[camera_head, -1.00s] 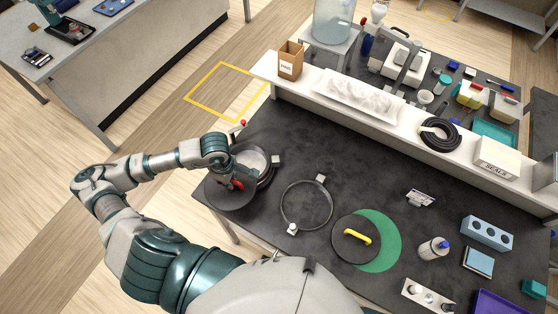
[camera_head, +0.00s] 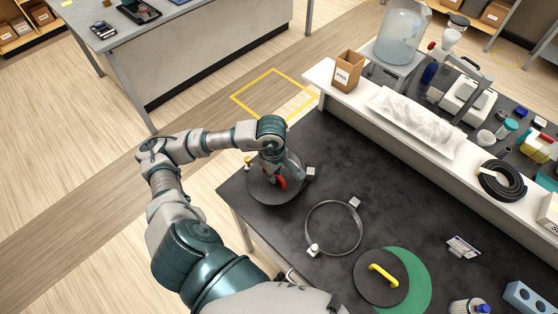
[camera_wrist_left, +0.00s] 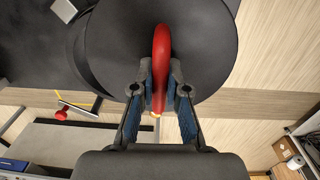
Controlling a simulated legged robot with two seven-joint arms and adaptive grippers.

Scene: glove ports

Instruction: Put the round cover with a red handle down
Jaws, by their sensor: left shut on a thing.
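The round cover (camera_head: 262,194) is a dark disc with a red handle (camera_head: 282,183). It is over the port at the left corner of the dark bench, hiding most of it. My left gripper (camera_head: 275,172) is shut on the red handle. In the left wrist view the fingers (camera_wrist_left: 160,88) close around the red handle (camera_wrist_left: 161,45), and the cover (camera_wrist_left: 205,55) spreads beyond them. A dark round edge (camera_wrist_left: 88,55) shows past the cover's left side there, so the two look offset. I cannot tell whether the cover touches it. My right gripper is not in view.
An open clamp ring (camera_head: 309,218) lies right of the cover. A second dark cover with a yellow handle (camera_head: 383,275) overlaps a green disc (camera_head: 418,285). A white shelf (camera_head: 395,118) runs along the bench's back. Bare bench (camera_head: 350,165) lies between.

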